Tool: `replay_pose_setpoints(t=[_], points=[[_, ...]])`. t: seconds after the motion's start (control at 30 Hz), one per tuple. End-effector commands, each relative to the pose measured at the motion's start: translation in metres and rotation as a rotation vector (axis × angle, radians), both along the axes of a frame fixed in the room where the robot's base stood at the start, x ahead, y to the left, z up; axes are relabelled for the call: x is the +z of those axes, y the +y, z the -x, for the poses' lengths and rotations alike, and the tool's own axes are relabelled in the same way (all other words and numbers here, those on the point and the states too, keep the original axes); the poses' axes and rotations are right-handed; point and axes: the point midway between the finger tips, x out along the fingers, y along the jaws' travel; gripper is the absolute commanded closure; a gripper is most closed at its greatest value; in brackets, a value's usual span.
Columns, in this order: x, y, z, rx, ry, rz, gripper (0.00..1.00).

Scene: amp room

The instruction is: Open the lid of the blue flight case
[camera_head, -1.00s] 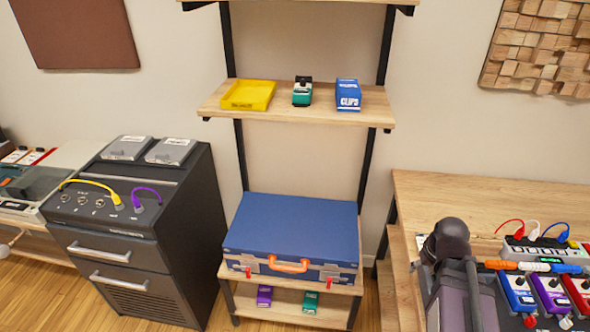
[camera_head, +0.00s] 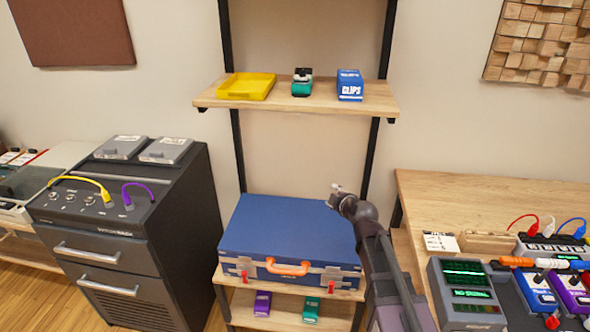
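The blue flight case (camera_head: 285,230) lies flat on a low wooden shelf in the middle of the head view, with its lid down. An orange handle (camera_head: 288,268) is on its front face, with a red latch on either side near the front corners. My arm reaches up from the lower right, and its end, my gripper (camera_head: 337,188), shows above the case's back right corner. The arm hides part of the case's right edge. The gripper is too small to tell whether its fingers are apart, and nothing is seen in it.
A wooden shelf (camera_head: 210,102) above the case holds a yellow tray (camera_head: 246,88), a green pedal and a blue clips box (camera_head: 350,85). A dark amp cabinet (camera_head: 180,215) stands left. A wooden desk (camera_head: 480,195) with pedals is right. Purple and green pedals sit below the case.

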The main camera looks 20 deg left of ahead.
Motion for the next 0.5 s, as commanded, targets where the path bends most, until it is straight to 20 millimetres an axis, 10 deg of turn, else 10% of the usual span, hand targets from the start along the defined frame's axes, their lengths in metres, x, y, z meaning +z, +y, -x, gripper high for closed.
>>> replay_pose_setpoints(t=[0.5], points=[[0.019,0.087,-0.01,0.041,-0.481,0.143,0.38]])
